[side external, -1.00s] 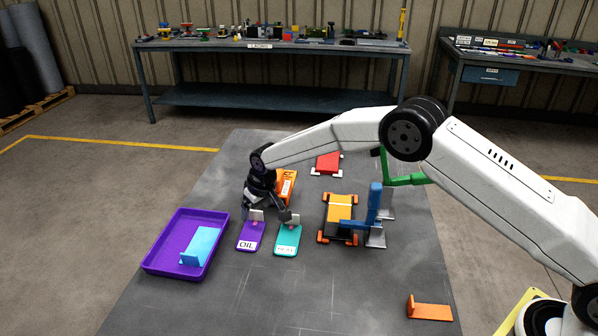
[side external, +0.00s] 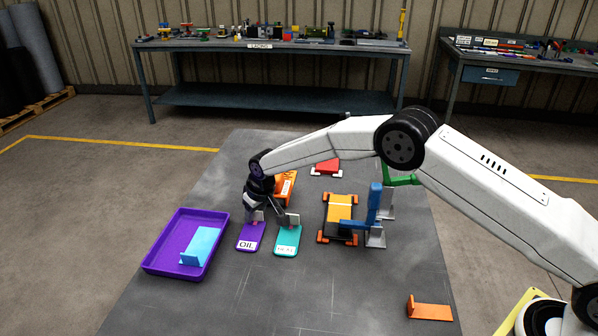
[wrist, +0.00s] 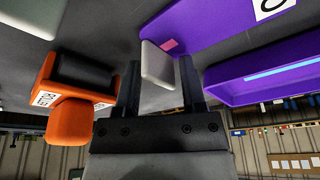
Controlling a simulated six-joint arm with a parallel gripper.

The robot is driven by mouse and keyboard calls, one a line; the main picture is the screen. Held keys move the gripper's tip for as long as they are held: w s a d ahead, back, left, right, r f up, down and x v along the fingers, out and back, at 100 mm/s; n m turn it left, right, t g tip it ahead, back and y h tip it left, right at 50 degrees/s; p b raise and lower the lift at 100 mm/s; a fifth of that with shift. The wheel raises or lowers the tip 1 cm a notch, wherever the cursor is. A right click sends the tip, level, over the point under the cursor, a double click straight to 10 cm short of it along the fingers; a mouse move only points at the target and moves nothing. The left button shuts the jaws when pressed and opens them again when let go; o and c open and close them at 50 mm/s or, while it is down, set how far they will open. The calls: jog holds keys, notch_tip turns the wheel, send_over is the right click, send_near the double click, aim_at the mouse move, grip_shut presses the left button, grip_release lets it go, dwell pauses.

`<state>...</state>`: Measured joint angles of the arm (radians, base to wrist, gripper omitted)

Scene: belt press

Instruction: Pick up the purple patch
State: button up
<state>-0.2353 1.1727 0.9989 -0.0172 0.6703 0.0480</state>
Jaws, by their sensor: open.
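The purple patch (side external: 250,238) lies flat on the grey table, with a white "OIL" label and a pale upright tab at its far end. In the wrist view the purple patch (wrist: 200,28) is at the top right, with a small pink spot by the tab (wrist: 157,64). My gripper (side external: 265,214) is low over the far end of the patch, fingers pointing down. In the wrist view my gripper (wrist: 160,82) is open, with the tab showing between its two fingers. I cannot tell whether either finger touches it.
A teal patch (side external: 288,240) lies close to the right. A purple tray (side external: 158,263) holding a light blue piece (side external: 203,243) is at the left. An orange block (side external: 287,187) stands behind my gripper. A press with a blue lever (side external: 374,205) stands further right.

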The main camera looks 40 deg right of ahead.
grip_shut()
jog(key=shift+r, duration=0.1)
jog(key=shift+r, duration=1.9)
